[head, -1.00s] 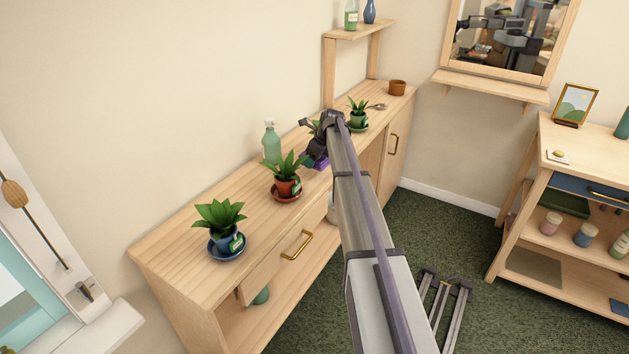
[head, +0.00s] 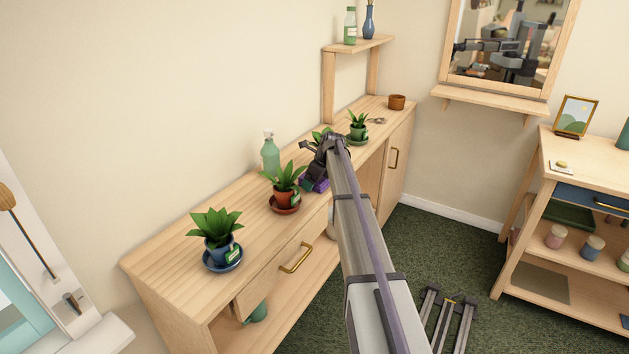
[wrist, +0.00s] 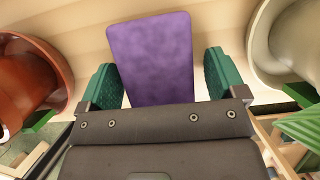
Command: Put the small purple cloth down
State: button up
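The small purple cloth (head: 321,186) is at the wooden sideboard top (head: 245,205), just below my gripper (head: 314,182), between the potted plants. In the wrist view the cloth (wrist: 152,60) appears as a flat purple rectangle in front of the gripper. The green finger pads of my gripper (wrist: 165,85) stand wide apart on either side of it. A gap shows between the cloth and the right pad; the left pad is close to its edge. The cloth's near end is hidden behind the gripper body.
A plant in a terracotta pot (head: 285,197) stands close left of the gripper, and one in a blue pot (head: 219,240) farther left. A green spray bottle (head: 270,152) is behind. Another plant (head: 358,128) and a small brown pot (head: 397,102) stand to the right.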

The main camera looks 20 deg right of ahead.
jog(key=shift+a, duration=0.15)
jog(key=shift+r+p, duration=0.3)
jog(key=shift+p, duration=0.05)
jog(key=p+v, duration=1)
jog(key=v, duration=0.1)
jog(key=shift+r+p, duration=0.3)
jog(key=shift+p, duration=0.05)
jog(key=s+a+n+g+h, duration=0.1)
jog(key=s+a+n, duration=0.8)
jog(key=s, duration=0.3)
jog(key=s+a+f+n+g, duration=0.1)
jog(key=s+a+n, duration=0.8)
jog(key=s, duration=0.4)
jog(key=s+a+n+g+h, duration=0.1)
jog(key=s+a+n, duration=0.8)
jog(key=s+n, duration=0.2)
jog(key=shift+s+a+f+g+h, duration=0.15)
jog(key=shift+s+a+g+h, duration=0.2)
jog(key=shift+s, duration=0.85)
